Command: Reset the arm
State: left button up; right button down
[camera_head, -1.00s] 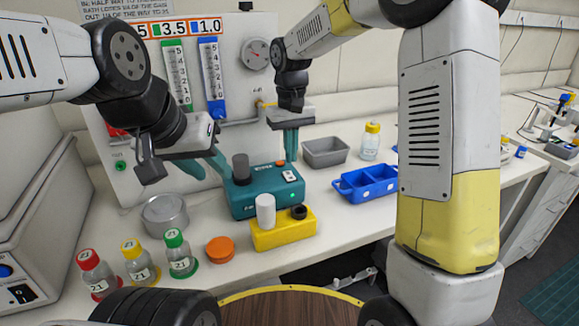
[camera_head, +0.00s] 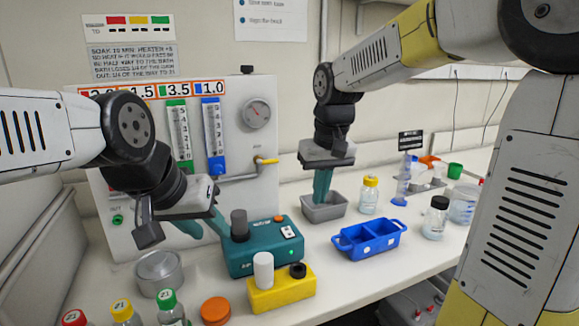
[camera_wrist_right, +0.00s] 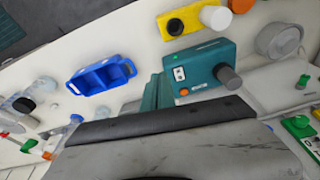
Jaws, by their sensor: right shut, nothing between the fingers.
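My right gripper (camera_head: 322,198) is shut and empty, with its teal fingers pointing down just in front of the grey tray (camera_head: 325,212). In the right wrist view its fingers (camera_wrist_right: 157,92) show together between the blue tray and the teal device. My left gripper (camera_head: 203,235) is at the left, its two teal fingers apart with no object seen between them. It is beside the teal device (camera_head: 262,252), left of its dark knob; whether they touch cannot be told.
A yellow block (camera_head: 282,292) stands before the device, and a blue two-part tray (camera_head: 367,240) to its right. A metal tin (camera_head: 160,272), an orange lid (camera_head: 215,310) and several capped bottles are at front left. A yellow-capped bottle (camera_head: 369,196) stands by the grey tray.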

jog(key=s+d+r+m+t+y, duration=0.1)
jog(key=s+d+t, duration=0.3)
jog(key=s, duration=1.1)
jog(key=d+m, duration=0.1)
jog(key=d, duration=0.2)
jog(key=shift+d+m, duration=0.2)
jog(key=shift+m, duration=0.1)
jog(key=shift+s, duration=0.1)
